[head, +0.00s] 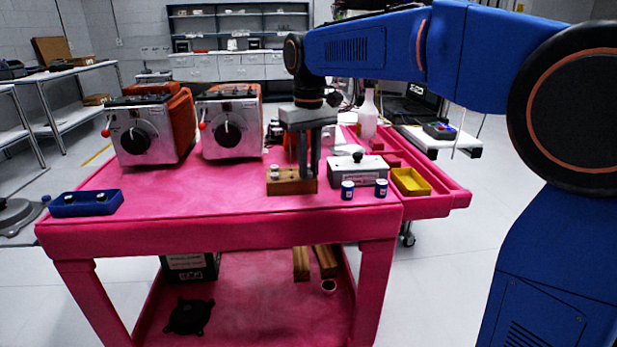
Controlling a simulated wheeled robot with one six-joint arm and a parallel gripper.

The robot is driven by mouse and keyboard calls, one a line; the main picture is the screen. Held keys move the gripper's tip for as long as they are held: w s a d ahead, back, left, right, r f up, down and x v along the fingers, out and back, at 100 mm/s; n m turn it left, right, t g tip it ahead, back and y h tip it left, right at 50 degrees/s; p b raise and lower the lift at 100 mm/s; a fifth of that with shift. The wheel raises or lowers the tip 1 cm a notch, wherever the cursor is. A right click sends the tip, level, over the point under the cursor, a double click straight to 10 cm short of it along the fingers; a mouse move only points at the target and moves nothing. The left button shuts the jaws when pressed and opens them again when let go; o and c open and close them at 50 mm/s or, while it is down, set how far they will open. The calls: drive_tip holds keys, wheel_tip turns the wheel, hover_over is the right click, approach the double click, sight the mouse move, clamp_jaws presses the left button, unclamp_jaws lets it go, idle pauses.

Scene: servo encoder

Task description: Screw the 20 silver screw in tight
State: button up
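A wooden block (280,187) sits near the front of the pink cart top. A small silver screw-like piece (275,171) stands upright on its left part. My gripper (309,174) points straight down at the block's right part, its fingertips at about the level of the block's top. The fingers look close together. Whether a screw is between them is hidden, and no number 20 can be read. A blue holder (86,204) at the front left carries small round-topped pieces too small to identify.
Two grey machines with black dials (150,135) (229,128) stand at the back left. Right of the block are a grey box with a black knob (357,172), two blue-and-white cylinders (347,190) (381,188) and a yellow tray (411,181). The front-middle cart top is clear.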

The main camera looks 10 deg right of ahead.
sight(309, 172)
drive_tip(key=shift+c, duration=0.7)
drive_tip(key=shift+r, duration=2.55)
